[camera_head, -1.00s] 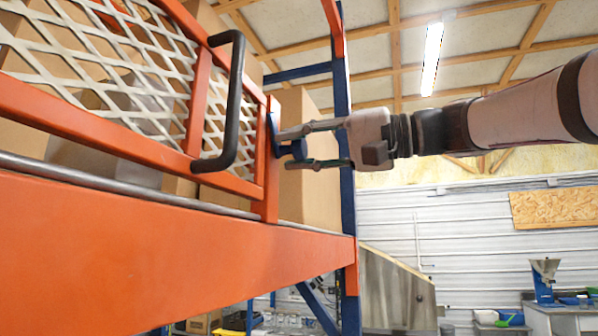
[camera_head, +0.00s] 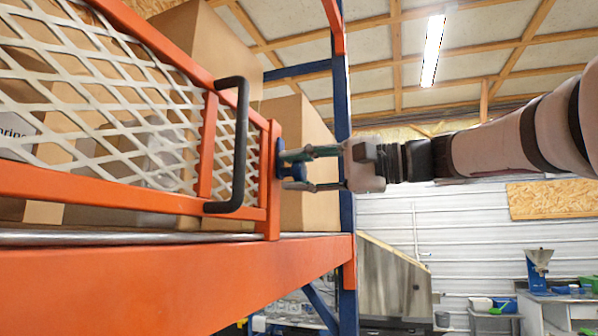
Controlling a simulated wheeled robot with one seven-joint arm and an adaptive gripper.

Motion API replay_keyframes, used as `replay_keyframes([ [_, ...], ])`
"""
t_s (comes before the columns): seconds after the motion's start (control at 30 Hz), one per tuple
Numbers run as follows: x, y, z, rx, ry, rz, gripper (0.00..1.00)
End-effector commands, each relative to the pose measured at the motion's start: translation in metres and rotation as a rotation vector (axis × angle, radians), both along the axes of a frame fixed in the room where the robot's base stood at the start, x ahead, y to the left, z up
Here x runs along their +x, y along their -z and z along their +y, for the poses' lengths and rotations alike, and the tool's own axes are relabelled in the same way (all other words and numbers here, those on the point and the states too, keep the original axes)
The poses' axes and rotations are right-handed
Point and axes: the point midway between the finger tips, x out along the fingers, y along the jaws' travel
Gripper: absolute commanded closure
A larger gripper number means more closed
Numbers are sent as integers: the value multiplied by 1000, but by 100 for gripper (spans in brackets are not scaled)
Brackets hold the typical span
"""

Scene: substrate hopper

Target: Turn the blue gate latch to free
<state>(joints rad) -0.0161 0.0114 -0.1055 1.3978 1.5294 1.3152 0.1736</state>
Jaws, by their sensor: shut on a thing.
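The blue gate latch (camera_head: 286,171) sits on the right end post of the orange gate (camera_head: 272,195). My gripper (camera_head: 296,170) reaches in from the right, with one finger above the latch's knob and one below. It is shut on the latch. Part of the latch is hidden between the fingers, and I cannot tell exactly how far it is turned. The gate has white mesh and a black handle (camera_head: 241,145) left of the latch.
An orange beam (camera_head: 180,278) runs below the gate. A blue upright (camera_head: 346,205) stands just behind my gripper. Cardboard boxes (camera_head: 308,185) sit behind the gate. A steel hopper (camera_head: 392,285) and a bench with a blue machine (camera_head: 538,270) stand beyond, lower right.

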Motion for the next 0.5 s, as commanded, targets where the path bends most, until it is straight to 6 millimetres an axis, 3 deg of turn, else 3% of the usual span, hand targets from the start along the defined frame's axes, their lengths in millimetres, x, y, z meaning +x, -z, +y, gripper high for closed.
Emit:
replay_keyframes([
  [0.43, 0, 0, 0, 4, 1, 9, 98],
  [0.47, 0, 0, 0, 4, 1, 9, 66],
  [0.5, 0, 0, 0, 4, 1, 9, 56],
])
